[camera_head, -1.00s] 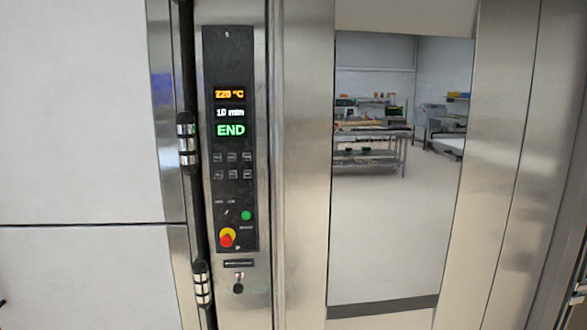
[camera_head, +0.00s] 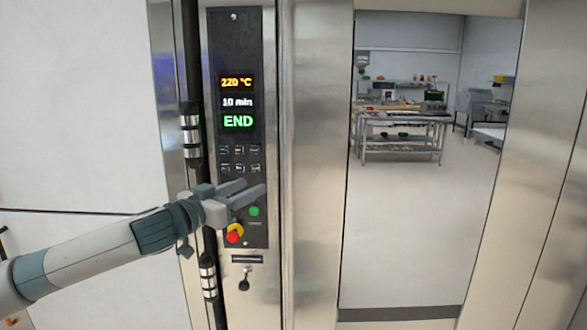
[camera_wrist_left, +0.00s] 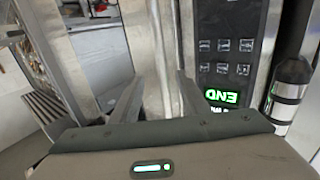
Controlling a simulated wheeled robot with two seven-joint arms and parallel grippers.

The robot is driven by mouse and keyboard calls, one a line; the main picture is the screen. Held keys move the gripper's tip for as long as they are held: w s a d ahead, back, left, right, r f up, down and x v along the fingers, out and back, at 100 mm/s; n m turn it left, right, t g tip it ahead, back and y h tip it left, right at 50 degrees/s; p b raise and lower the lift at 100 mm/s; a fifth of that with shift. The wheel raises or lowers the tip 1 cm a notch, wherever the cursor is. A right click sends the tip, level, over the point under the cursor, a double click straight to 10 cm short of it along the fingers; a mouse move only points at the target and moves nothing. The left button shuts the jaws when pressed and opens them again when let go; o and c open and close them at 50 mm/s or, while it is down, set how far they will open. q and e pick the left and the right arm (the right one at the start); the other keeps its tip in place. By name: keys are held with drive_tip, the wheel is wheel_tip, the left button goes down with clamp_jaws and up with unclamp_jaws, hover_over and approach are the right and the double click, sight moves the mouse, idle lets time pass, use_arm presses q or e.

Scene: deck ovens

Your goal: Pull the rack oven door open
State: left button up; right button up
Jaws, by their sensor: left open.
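The rack oven door (camera_head: 318,150) is a tall brushed-steel panel with a large glass window (camera_head: 420,220) in the head view. I see no gap at its edge that shows it open. No door handle can be made out in the head view. My left gripper (camera_head: 254,189) is in front of the control panel (camera_head: 235,60), left of the door, with its fingers apart and empty, pointing right. In the left wrist view the open fingers (camera_wrist_left: 155,95) point toward the steel strip between the window and the panel, which appears upside down. My right gripper is out of view.
The panel shows 220 °C, 10 min and END, with a green button (camera_head: 254,211) and a red knob (camera_head: 233,237) close below the gripper. Black-and-steel hinges (camera_head: 191,135) stand left of it. A white wall panel (camera_head: 75,100) fills the left. Tables show in the window.

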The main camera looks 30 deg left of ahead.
use_arm(q)
drive_tip(key=p, duration=0.4)
approach(285, 170)
drive_tip(key=w+p, duration=0.5)
drive_tip(key=w, duration=0.5)
drive_tip(key=shift+w+d, duration=0.1)
drive_tip(key=shift+w+f, duration=0.1)
drive_tip(key=shift+w, duration=0.6)
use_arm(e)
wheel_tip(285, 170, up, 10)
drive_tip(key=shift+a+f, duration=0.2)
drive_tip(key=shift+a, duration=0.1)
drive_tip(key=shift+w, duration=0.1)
use_arm(q)
clamp_jaws()
